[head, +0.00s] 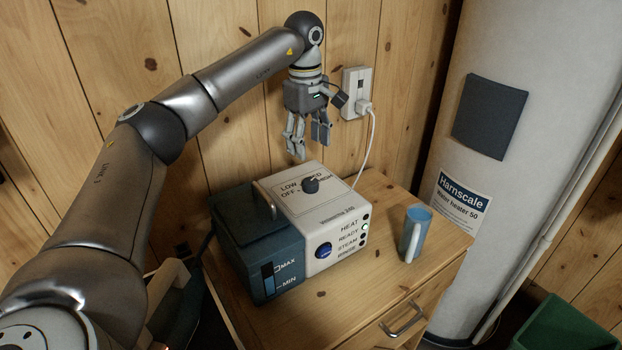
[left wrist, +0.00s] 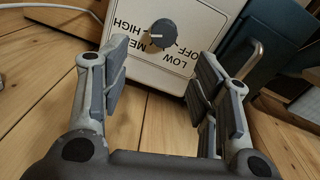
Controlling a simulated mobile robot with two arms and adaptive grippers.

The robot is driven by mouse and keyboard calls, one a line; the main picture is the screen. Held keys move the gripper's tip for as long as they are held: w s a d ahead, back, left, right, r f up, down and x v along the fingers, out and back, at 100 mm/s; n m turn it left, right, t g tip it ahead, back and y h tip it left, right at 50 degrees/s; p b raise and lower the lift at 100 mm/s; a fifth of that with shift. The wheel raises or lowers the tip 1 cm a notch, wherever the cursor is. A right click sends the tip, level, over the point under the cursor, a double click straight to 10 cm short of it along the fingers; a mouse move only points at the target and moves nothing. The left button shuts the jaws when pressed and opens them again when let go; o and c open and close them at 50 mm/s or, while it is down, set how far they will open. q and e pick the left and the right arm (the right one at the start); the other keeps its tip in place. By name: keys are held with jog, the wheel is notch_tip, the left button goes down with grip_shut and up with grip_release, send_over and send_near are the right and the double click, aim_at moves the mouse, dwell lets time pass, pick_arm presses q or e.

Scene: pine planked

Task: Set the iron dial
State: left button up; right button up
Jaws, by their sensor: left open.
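The iron dial (head: 311,185) is a dark round knob on the top face of a white and dark blue steam station (head: 333,215). LOW, MED, HIGH and OFF are printed around it; its exact setting is too small to read surely. In the left wrist view the dial (left wrist: 163,31) shows beyond the fingertips, between them, with the lettering upside down. My left gripper (head: 308,149) is open and empty, pointing down above the back of the station, apart from the dial. My right gripper is not in view.
The station stands on a wooden cabinet (head: 385,290). A blue mug (head: 414,234) stands to its right. A white cord runs to a wall socket (head: 357,90) beside my left gripper. A metal handle (head: 270,200) rises left of the dial. A water heater (head: 480,190) stands at right.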

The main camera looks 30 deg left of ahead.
aim_at(310, 181)
pick_arm(q)
jog(key=shift+s+d+f, duration=0.35)
jog(key=shift+s+f, duration=0.15)
jog(key=shift+f, duration=0.25)
notch_tip(310, 181, down, 4)
jog(key=shift+w+a+r+p, duration=0.1)
jog(key=shift+w+r+p, duration=0.05)
jog(key=shift+p, duration=0.2)
jog(key=f, duration=0.3)
jog(key=shift+w, duration=0.2)
jog(key=shift+f, duration=1)
jog(key=shift+w, duration=0.1)
jog(key=c, duration=1)
jog(key=shift+c, duration=0.2)
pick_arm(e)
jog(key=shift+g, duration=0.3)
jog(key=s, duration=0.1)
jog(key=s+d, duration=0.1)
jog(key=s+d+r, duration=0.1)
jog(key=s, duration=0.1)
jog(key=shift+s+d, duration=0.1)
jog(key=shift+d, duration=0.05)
